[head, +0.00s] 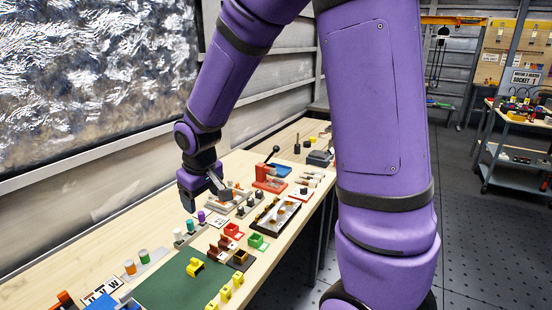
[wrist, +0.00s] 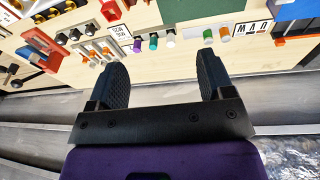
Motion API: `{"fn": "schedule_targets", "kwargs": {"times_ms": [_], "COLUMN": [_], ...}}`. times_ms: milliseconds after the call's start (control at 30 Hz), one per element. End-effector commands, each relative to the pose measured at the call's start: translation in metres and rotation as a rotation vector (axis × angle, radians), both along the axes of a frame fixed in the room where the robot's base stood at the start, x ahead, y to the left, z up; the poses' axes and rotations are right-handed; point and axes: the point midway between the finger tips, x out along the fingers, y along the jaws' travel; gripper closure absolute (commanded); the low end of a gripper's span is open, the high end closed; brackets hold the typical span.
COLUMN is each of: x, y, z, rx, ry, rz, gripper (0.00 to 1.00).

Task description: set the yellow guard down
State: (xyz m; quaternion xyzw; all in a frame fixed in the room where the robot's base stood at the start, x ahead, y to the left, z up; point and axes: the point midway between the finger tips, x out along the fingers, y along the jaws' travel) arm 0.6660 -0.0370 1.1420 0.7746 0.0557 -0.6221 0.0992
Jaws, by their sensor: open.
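A yellow, saddle-shaped piece (head: 195,266), which looks like the yellow guard, sits on the green mat (head: 160,290) at the front of the bench. My gripper (head: 205,193) is above the bench, farther back than the mat and apart from the yellow piece. In the wrist view my gripper (wrist: 162,68) has its two dark fingers spread with nothing between them. The green mat also shows at the top of the wrist view (wrist: 200,8).
Small yellow parts (head: 238,280) stand along the bench's front edge. Red (head: 233,230) and green (head: 258,241) bins, a black-framed tray (head: 277,216) and a red lever fixture (head: 270,180) crowd the bench. Coloured cylinders (head: 130,267) line the wall side. A shelf cart (head: 515,150) stands far right.

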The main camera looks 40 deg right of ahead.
Motion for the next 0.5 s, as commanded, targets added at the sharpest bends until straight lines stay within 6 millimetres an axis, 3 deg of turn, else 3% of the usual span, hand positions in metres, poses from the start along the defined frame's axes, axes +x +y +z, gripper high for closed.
{"fn": "schedule_targets", "kwargs": {"times_ms": [33, 200, 500], "x": [-0.009, -0.045, -0.12], "y": [-0.003, -0.013, -0.024], "z": [0.019, 0.067, 0.131], "rx": [-0.003, -0.003, 0.023], "ry": [-0.022, -0.066, -0.144], "rz": [-0.012, -0.058, -0.131], "gripper": [0.26, 0.26, 0.26]}}
